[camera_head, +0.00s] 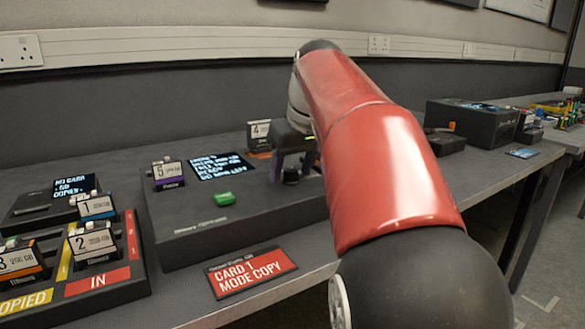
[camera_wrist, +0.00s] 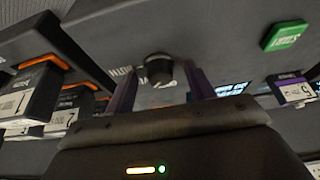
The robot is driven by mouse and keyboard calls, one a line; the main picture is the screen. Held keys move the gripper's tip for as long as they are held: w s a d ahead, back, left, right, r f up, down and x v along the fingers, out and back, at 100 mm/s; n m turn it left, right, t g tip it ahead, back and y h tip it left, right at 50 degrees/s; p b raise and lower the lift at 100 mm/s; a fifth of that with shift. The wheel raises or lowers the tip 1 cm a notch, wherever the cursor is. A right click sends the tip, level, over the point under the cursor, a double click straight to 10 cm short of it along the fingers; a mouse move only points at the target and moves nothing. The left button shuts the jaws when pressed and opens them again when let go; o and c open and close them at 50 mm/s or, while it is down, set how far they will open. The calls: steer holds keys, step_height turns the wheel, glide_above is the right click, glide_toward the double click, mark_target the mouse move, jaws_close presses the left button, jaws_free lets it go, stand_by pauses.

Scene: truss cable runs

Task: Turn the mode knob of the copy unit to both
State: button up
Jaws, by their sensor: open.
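The copy unit (camera_head: 205,222) is a low dark grey box on the bench, with a lit screen (camera_head: 222,166) and a green button (camera_head: 224,198) on top. Its dark round mode knob (camera_head: 291,177) stands on the right part of the top. My gripper (camera_wrist: 160,80) is open above the unit, its purple fingers on either side of the knob (camera_wrist: 158,70) in the wrist view. No contact with the knob is visible. The labels around the knob are partly hidden and too blurred to read, so its setting cannot be told.
Card 5 (camera_head: 168,175) stands at the unit's left and card 4 (camera_head: 259,134) behind it. A red sign (camera_head: 250,271) reading "CARD 1 MODE COPY" is in front. A tray (camera_head: 96,297) with cards is at left. Another dark box (camera_head: 473,124) stands farther right.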

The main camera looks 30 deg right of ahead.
steer(key=c, duration=1)
steer(key=shift+o, duration=0.2)
steer(key=shift+m, duration=0.4)
steer(key=m+h+p, duration=0.1)
steer(key=m, duration=0.1)
steer(key=m+p, duration=0.1)
steer(key=shift+a+r+m+h, duration=0.1)
steer(key=shift+a+m+h, duration=0.1)
steer(key=shift+m+h, duration=0.2)
steer(key=shift+w+m+g+h+p, duration=0.1)
steer(key=shift+m+g+h+p, duration=0.3)
steer(key=shift+m, duration=0.7)
steer(key=shift+m+g+h+p, duration=0.2)
steer(key=shift+m+h+p, duration=0.3)
steer(key=shift+m, duration=0.6)
